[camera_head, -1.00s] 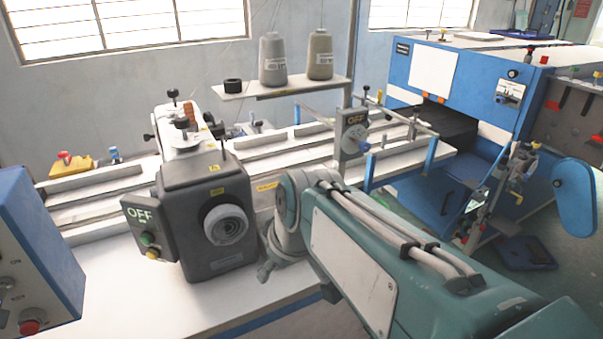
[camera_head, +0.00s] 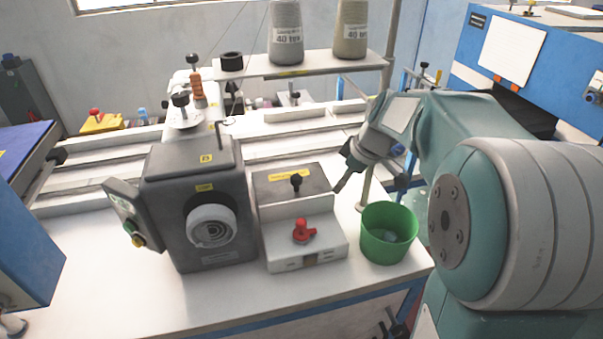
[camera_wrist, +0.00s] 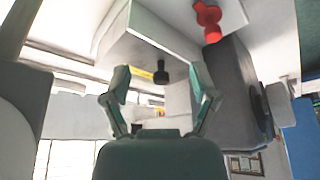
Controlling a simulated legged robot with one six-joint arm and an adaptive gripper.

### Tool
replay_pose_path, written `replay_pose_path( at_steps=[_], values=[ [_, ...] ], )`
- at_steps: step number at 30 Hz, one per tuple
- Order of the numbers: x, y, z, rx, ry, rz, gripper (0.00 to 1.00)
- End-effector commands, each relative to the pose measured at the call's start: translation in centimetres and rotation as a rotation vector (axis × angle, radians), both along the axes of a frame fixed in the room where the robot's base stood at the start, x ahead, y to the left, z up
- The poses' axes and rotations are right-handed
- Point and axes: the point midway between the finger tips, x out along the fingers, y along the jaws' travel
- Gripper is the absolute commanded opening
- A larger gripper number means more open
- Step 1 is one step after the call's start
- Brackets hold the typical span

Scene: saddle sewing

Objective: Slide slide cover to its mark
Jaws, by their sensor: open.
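A white box with a dark grey top plate (camera_head: 272,181) stands on the white bench; this plate may be the slide cover. It carries a black knob (camera_head: 296,182) and a yellow label too small to read. A red knob (camera_head: 303,231) sits on the lower step in front. My gripper (camera_head: 366,180) is right of the box, apart from it, open and empty. The wrist view is turned over. There, the black knob (camera_wrist: 159,76) shows between the open fingers of my gripper (camera_wrist: 160,88), and the red knob (camera_wrist: 207,15) is above. I cannot make out a mark.
The dark grey sewing machine head (camera_head: 200,185) with a round handwheel stands close left of the box. A green bin (camera_head: 389,235) stands right of it, below my gripper. A shelf (camera_head: 310,68) with thread cones is behind. The bench front (camera_head: 250,300) is clear.

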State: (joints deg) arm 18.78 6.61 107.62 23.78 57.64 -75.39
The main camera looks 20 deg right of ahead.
Motion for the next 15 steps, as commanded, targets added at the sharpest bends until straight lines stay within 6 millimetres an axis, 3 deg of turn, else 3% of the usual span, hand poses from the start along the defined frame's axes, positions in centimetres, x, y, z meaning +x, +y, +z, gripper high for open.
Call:
replay_pose_path(
  at_steps=[15],
  values=[
    [6.8, 6.5, -0.2, 0.004, 0.003, 0.002, 0.76]
  ],
)
